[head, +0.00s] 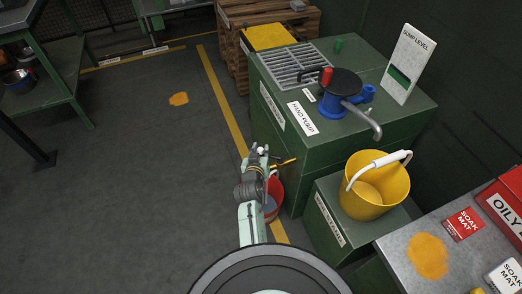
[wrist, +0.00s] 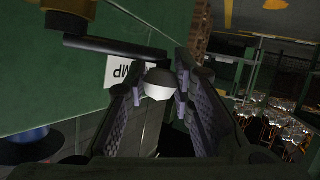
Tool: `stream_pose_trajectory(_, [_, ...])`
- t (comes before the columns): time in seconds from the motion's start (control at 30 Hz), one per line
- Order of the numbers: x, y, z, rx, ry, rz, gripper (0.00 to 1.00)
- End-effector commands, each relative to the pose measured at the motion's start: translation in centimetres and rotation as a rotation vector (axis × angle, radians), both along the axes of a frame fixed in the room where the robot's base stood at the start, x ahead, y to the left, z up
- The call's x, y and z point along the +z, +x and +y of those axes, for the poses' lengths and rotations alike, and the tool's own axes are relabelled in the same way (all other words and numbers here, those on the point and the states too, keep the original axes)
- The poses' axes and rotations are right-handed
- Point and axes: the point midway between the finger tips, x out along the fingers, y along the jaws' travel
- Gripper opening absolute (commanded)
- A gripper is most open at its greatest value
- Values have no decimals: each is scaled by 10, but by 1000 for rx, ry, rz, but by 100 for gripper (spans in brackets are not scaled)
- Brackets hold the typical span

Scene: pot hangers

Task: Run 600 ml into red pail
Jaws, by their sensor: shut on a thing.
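The red pail (head: 278,190) stands low beside the green cabinet, partly hidden by my gripper; something greyish shows inside it. My gripper (head: 262,153) is above it, beside the cabinet. In the wrist view its fingers (wrist: 160,92) are shut on a rounded white knob (wrist: 158,83), next to a dark bar (wrist: 110,50). A yellow rod (head: 284,162) shows near the fingers. The blue hand pump (head: 336,106) with a black top and red grip (head: 326,75) sits on the cabinet. Its grey spout (head: 372,122) points toward the yellow pail (head: 378,186).
The yellow pail stands on a low green stand (head: 322,212). A white sump level panel (head: 408,64) stands on the cabinet (head: 405,118). A grey bench (head: 405,258) is at lower right. A green table (head: 45,85) is at left. The floor between is mostly open.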

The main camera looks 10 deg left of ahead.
Motion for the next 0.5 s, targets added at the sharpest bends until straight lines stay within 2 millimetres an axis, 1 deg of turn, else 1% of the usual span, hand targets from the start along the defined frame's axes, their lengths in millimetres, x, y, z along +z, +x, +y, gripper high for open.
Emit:
stream_pose_trajectory(0.37, [1,0,1,3,0,-2,0])
stream_pose_trajectory(0.4, [1,0,1,3,0,-2,24])
stream_pose_trajectory(0.5, [0,0,1,3,0,-2,31])
